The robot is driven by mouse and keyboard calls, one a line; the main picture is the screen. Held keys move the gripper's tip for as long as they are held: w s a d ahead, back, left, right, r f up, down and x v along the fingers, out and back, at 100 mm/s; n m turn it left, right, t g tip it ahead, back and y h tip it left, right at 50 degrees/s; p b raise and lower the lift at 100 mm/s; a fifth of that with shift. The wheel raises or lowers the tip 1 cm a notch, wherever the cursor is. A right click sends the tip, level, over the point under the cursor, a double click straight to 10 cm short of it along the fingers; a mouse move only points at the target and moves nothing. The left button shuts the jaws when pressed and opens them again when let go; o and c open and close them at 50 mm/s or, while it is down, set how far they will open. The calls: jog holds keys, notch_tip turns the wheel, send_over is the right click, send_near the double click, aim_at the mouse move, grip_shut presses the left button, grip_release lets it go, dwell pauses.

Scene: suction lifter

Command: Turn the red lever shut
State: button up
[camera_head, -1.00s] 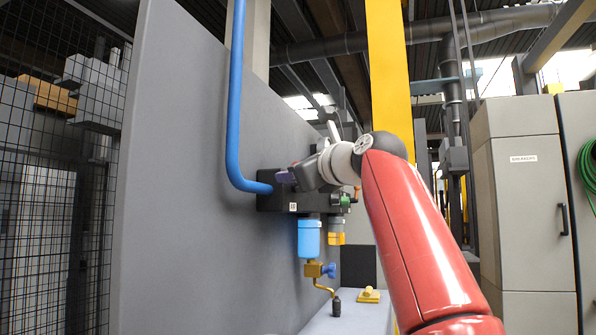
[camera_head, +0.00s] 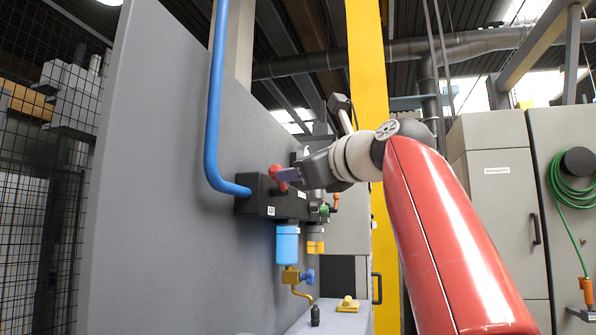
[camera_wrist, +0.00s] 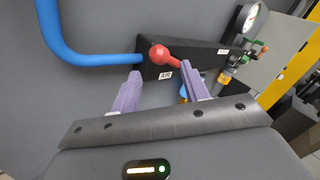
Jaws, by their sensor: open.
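The red lever (camera_head: 277,174) sits on the dark valve block (camera_head: 250,204) mounted on the grey panel, near the end of the blue pipe. In the wrist view the lever shows as a red ball with a short red arm (camera_wrist: 159,54), slanting down to the right. My gripper (camera_head: 292,174) is close to the lever in the head view. In the wrist view its two purple fingers (camera_wrist: 163,90) are apart and empty. The lever lies beyond the fingertips, roughly between them. I cannot tell whether a finger touches it.
The blue pipe (camera_head: 214,100) runs down the panel into the block. A blue filter bowl (camera_head: 288,243) with a brass drain hangs below. A gauge (camera_wrist: 246,18) and a small orange-red lever (camera_wrist: 264,51) are to the right. A grey ledge (camera_head: 330,323) lies beneath.

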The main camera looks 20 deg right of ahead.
jog(key=shift+a, duration=0.15)
jog(key=shift+c, duration=1.1)
jog(key=a+t, duration=0.1)
jog(key=w+a+b, duration=0.1)
jog(key=a+r+t, duration=0.1)
jog(key=shift+w+a+t+y, duration=0.1)
jog(key=shift+w+t+y, duration=0.2)
jog(key=shift+w, duration=0.05)
grip_shut()
jog(key=s+a+f+m+t+h+b, duration=0.3)
jog(key=s+f+m+h, duration=0.2)
jog(key=f+m+h, duration=0.85)
jog(key=w+d+r+n+h+p, duration=0.2)
jog(key=w+d+r+h+p, duration=0.1)
jog(key=w+r, duration=0.5)
jog(key=shift+r+g+p, duration=0.3)
jog(key=shift+r+p, duration=0.05)
jog(key=shift+r, duration=0.1)
